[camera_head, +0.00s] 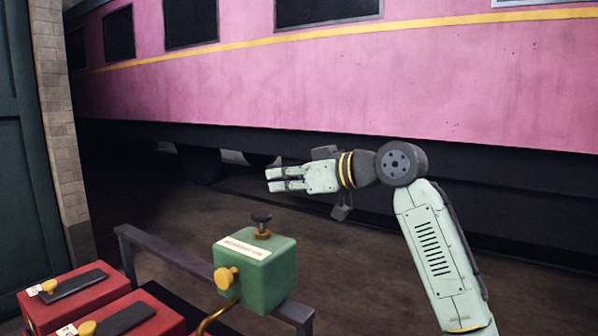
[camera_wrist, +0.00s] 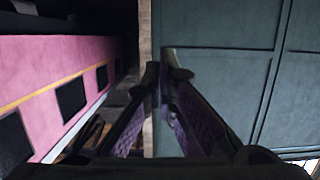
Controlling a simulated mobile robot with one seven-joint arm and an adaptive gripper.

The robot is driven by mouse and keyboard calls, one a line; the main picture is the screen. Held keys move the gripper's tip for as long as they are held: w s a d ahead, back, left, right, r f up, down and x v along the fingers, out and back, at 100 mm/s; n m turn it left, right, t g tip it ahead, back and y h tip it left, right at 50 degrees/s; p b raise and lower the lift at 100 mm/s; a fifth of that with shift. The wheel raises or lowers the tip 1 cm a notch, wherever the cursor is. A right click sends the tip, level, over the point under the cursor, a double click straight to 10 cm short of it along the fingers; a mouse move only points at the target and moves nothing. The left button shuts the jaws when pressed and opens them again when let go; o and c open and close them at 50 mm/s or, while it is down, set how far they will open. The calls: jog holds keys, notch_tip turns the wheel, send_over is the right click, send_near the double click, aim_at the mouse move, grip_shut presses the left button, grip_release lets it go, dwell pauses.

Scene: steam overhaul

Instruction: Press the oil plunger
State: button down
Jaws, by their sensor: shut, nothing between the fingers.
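A green box (camera_head: 255,275) with a white label stands at lower middle in the head view. A dark-capped plunger (camera_head: 262,220) on a brass collar rises from its top. A brass knob (camera_head: 227,278) sits on its front, and a brass pipe curves below it. My gripper (camera_head: 268,180) is above and slightly right of the plunger in the picture, pointing left, apart from it. It is shut and empty. The wrist view shows its fingers (camera_wrist: 160,85) close together at the tips; the plunger is not visible there.
Two red boxes (camera_head: 75,290) with brass knobs stand at lower left. A dark rail (camera_head: 165,255) runs behind the green box. A pink railway carriage (camera_head: 400,75) fills the background. A green door (camera_wrist: 225,90) and brick pillar (camera_head: 55,110) are at the left of the head view.

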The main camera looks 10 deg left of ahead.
aim_at(271, 216)
jog(key=x, duration=0.1)
jog(key=p+x, duration=0.1)
jog(key=x, duration=0.1)
jog(key=shift+f, duration=0.3)
notch_tip(271, 216, down, 2)
jog(key=shift+d+f, duration=0.15)
jog(key=shift+f+p, duration=0.3)
jog(key=shift+f, duration=0.25)
